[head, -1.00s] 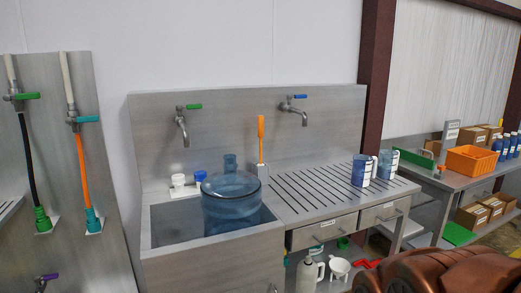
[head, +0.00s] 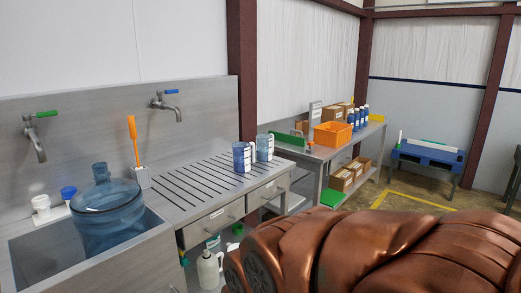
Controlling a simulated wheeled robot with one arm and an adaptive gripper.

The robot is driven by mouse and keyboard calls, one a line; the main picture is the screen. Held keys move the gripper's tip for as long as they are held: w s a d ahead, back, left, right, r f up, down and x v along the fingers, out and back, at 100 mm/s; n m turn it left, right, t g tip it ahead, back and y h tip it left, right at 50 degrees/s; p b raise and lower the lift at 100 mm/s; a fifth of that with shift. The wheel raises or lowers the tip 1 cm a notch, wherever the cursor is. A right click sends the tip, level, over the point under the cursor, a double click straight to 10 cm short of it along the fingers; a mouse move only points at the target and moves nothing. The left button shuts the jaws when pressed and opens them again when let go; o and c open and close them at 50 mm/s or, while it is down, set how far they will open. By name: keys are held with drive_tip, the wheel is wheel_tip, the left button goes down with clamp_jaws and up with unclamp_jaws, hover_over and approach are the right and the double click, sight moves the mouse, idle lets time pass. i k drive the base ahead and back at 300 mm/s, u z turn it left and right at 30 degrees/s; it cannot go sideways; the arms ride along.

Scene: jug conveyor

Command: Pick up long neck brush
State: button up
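The long neck brush (head: 133,137) has an orange handle and stands upright in a small white holder (head: 141,177) at the back of the steel counter, between the sink and the slatted drainboard. Its lower end is hidden in the holder. A large blue water jug (head: 108,212) sits in the sink just left of and in front of it. My copper-coloured arm fills the lower right of the head view, well to the right of the brush. My gripper cannot be made out.
Two blue pitchers (head: 242,157) (head: 264,148) stand on the drainboard (head: 195,182). Taps with green (head: 46,114) and blue (head: 172,92) handles overhang the counter. White and blue caps (head: 69,193) sit by the sink. A side table holds an orange crate (head: 332,135).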

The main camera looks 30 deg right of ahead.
sight(131, 119)
drive_tip(key=u, duration=0.35)
drive_tip(key=i, duration=1.9)
drive_tip(key=u, duration=0.25)
